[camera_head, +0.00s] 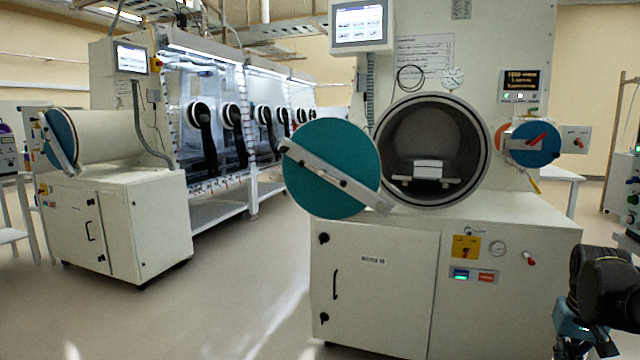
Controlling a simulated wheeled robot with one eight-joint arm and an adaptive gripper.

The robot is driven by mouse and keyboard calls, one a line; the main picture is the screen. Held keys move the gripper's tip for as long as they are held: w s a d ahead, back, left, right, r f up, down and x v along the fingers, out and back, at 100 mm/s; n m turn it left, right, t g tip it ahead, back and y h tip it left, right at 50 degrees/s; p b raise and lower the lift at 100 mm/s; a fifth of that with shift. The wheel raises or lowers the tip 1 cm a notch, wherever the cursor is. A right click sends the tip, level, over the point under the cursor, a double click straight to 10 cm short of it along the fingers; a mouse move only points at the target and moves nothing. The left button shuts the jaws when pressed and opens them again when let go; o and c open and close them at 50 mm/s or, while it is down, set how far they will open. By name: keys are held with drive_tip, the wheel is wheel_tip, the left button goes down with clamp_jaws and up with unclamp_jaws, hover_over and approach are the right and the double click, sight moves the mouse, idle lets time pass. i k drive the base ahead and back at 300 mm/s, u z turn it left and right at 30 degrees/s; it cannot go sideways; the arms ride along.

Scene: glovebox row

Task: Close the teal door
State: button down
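The teal door (325,152) is a round disc with a pale diagonal bar (335,175) across its face. It stands open to the left of the round chamber opening (433,118), on the near cabinet unit. Its bar reaches to the lower left of the opening's rim. Inside the chamber, a tray with white boxes (428,168) is visible. My gripper (592,345) is low at the right edge, a dark shape cut off by the frame, well apart from the door. Its fingers cannot be made out.
The cream cabinet (385,285) stands below the chamber. A smaller blue round door (534,144) with a red handle is to the right. A second unit with a blue round door (60,138) and a glovebox row stand at left. Open floor (225,290) lies between the units.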

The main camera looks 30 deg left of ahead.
sight(339, 146)
drive_tip(key=u, duration=1.4)
drive_tip(key=k, duration=1.3)
drive_tip(key=z, duration=0.65)
drive_tip(key=i, duration=1.6)
drive_tip(key=u, duration=0.6)
drive_tip(key=i, duration=0.65)
drive_tip(key=u, duration=0.25)
